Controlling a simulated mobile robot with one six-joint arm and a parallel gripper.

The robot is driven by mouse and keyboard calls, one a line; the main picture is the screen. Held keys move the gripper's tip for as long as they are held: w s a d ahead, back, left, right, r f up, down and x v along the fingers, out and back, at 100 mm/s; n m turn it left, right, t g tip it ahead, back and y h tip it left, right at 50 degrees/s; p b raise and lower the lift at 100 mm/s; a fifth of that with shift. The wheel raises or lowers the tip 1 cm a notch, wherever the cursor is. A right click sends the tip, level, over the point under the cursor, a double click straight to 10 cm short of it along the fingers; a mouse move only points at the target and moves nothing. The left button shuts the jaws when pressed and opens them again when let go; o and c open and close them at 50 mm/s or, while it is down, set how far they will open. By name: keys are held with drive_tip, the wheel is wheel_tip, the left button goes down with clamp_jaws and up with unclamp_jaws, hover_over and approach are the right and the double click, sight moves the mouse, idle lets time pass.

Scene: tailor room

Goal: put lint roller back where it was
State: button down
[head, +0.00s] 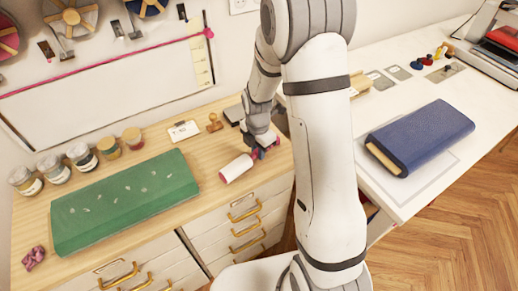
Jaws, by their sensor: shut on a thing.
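The lint roller has a white cylindrical head (237,168) and a reddish-pink part at its right end. It lies low over the right end of the wooden dresser top (215,196), tilted down to the left. My gripper (257,153) is shut on the lint roller at its right, handle end. The fingers are small in the head view and partly cover the handle. I cannot tell whether the roller touches the wood.
A green box-like block (125,200) lies left of the roller. Several jars (82,158) line the back left. A wooden stamp (214,123) and a white card (184,131) stand behind. A blue book-like block (420,137) lies on the white table at right. Bare wood surrounds the roller's left side.

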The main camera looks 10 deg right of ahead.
drive_tip(key=shift+f, duration=0.35)
drive_tip(key=c, duration=1.2)
unclamp_jaws()
wheel_tip(320, 180, up, 8)
drive_tip(key=shift+f+b, duration=0.1)
drive_tip(key=shift+b, duration=0.55)
drive_tip(key=shift+s+r, duration=0.15)
drive_tip(key=shift+r, duration=0.2)
drive_tip(key=s+d+r+m+t, duration=0.1)
drive_tip(key=s+r+m, duration=0.3)
drive_tip(key=s+m, duration=0.2)
drive_tip(key=s+r+m+t, duration=0.1)
drive_tip(key=s+r+m, duration=0.4)
drive_tip(key=m, duration=0.5)
drive_tip(key=s+d+r+m+t, duration=0.1)
drive_tip(key=s+r+m, duration=0.4)
drive_tip(key=s+m, duration=0.3)
drive_tip(key=shift+s+d, duration=0.3)
drive_tip(key=shift+s, duration=0.15)
